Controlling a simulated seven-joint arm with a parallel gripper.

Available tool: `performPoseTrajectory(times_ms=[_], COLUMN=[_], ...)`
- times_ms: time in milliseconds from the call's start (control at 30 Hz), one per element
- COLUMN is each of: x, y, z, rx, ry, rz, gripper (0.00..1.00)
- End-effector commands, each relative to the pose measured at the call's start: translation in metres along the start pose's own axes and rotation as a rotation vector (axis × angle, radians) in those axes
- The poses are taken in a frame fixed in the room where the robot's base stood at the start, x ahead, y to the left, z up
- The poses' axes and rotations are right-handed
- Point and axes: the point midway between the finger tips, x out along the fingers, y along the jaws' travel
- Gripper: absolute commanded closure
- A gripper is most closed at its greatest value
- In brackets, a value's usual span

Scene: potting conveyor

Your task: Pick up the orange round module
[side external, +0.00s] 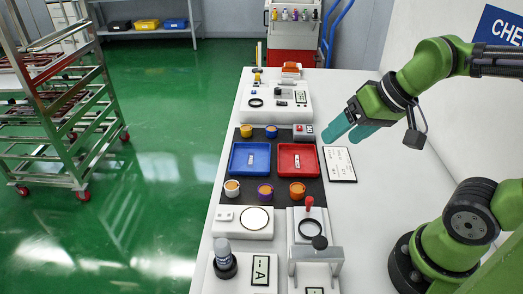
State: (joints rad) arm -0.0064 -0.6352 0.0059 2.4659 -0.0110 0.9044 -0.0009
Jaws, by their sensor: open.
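The orange round module (297,192) stands upright on the black mat (262,171), at its front right, in front of the red tray (297,172). My gripper (345,133) has teal fingers and hangs above the right side of the white table, behind and to the right of the module. It is open and apart from the module, with nothing seen between its fingers.
A purple round module (265,192) and a white one (232,189) stand left of the orange one. A blue tray (235,158), a yellow module (246,131) and a blue module (271,132) are on the mat.

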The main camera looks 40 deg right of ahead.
Motion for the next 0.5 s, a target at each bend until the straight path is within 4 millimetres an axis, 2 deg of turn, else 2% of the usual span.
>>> performPoseTrajectory(times_ms=[167,300,500], x=[0.035,0.066,0.097], y=[-0.005,-0.008,-0.01], z=[-0.021,-0.038,-0.057], rx=[-0.13,-0.3,-0.536], ry=[-0.181,-0.334,-0.507], rz=[0.093,0.15,0.183], gripper=[0.3,0.3,0.3])
